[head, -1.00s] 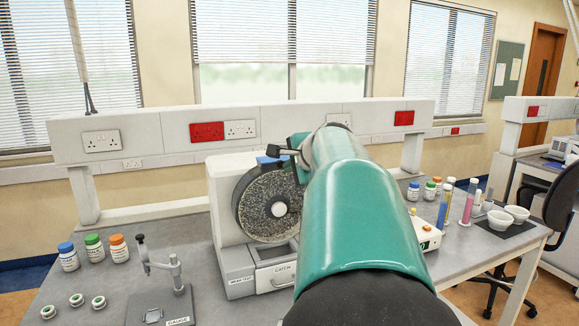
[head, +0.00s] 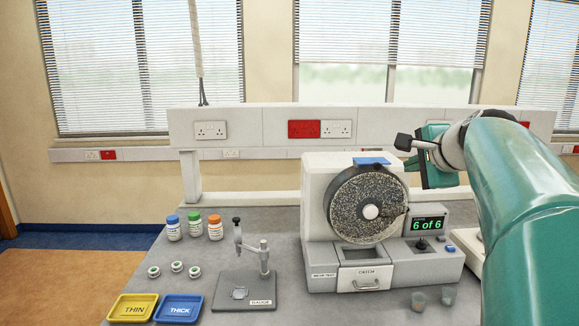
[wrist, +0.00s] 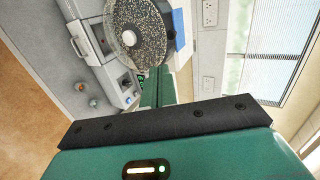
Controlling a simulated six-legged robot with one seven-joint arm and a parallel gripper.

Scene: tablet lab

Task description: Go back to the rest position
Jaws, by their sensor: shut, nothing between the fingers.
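My gripper (head: 428,170) is at the end of my teal arm, in the air to the right of the round speckled drum (head: 366,205) in the head view. It is shut and empty. In the wrist view its teal fingers (wrist: 157,90) show beyond the dark bar of my wrist, in front of the machine. The drum is mounted on a white tester (head: 322,225) whose screen reads "6 of 6". My gripper appears apart from the drum. My arm hides the right part of the bench.
A gauge (head: 245,285) stands left of the tester. Bottles (head: 194,226), several small caps (head: 177,267), a yellow THIN tray (head: 118,310) and a blue THICK tray (head: 165,318) lie farther left. Two small cups (head: 433,298) sit at the tester's front right. A white socket rail (head: 260,147) runs behind.

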